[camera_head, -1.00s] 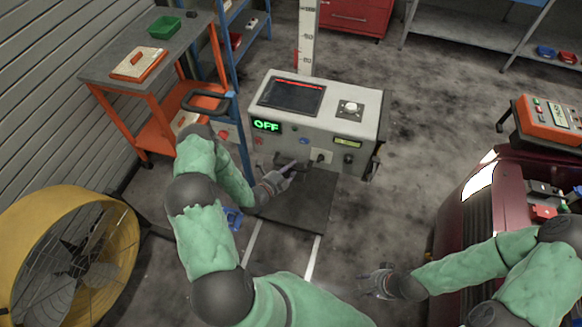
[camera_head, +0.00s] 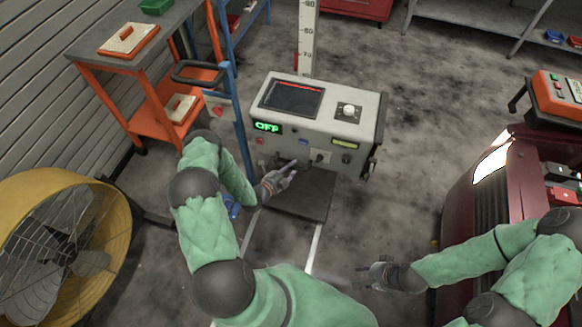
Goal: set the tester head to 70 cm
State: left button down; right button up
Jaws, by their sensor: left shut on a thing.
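The tester head (camera_head: 292,126) is a pale grey box with a dark screen, a green "OFF" display (camera_head: 268,127) and a white knob on top. It sits in front of a white upright scale (camera_head: 307,38) with marks 90, 80 and a red 70; the 70 shows a little above the box's back edge. My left gripper (camera_head: 291,168) is at the box's lower front edge, shut on what seems to be its dark handle (camera_head: 303,163), mostly hidden by the fingers. My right gripper (camera_head: 372,274) is low at right, apart from the tester; its finger opening is unclear.
A maroon car (camera_head: 462,210) with its engine bay open stands at right. A yellow fan (camera_head: 62,250) stands at left. Rails (camera_head: 316,246) run along the floor. The floor right of the tester is clear.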

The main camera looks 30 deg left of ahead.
pick_arm(q)
jog(key=c, duration=1)
grip_release()
jog(key=v, duration=1.2)
jog(key=shift+d, duration=0.1)
